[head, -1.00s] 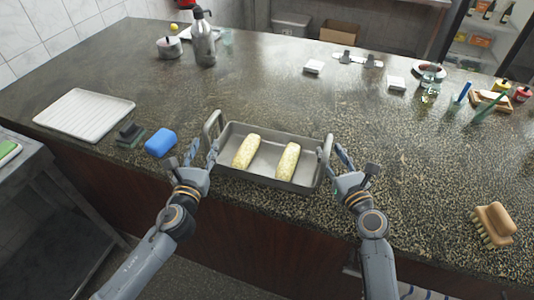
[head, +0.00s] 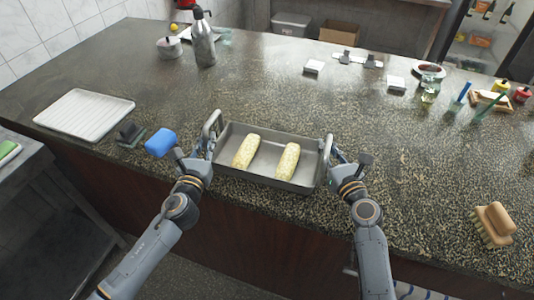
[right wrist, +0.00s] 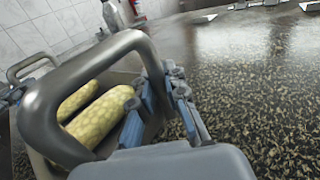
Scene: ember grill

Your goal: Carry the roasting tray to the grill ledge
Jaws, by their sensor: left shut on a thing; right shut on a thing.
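The grey metal roasting tray (head: 268,181) sits at the front edge of the dark speckled counter, with two pale yellow corn-like pieces (head: 246,151) lying in it. My left gripper (head: 209,149) is shut on the tray's left upright handle. My right gripper (head: 331,160) is shut on the right handle; in the right wrist view the handle's thick loop (right wrist: 95,65) fills the left half, with the blue finger pads (right wrist: 160,100) at its side. The fingertips are partly hidden by the handles. I cannot make out a grill ledge with certainty.
A white ribbed tray (head: 85,113) lies at left. A wooden brush (head: 493,224) lies at right. The counter (head: 290,105) behind the roasting tray is clear.

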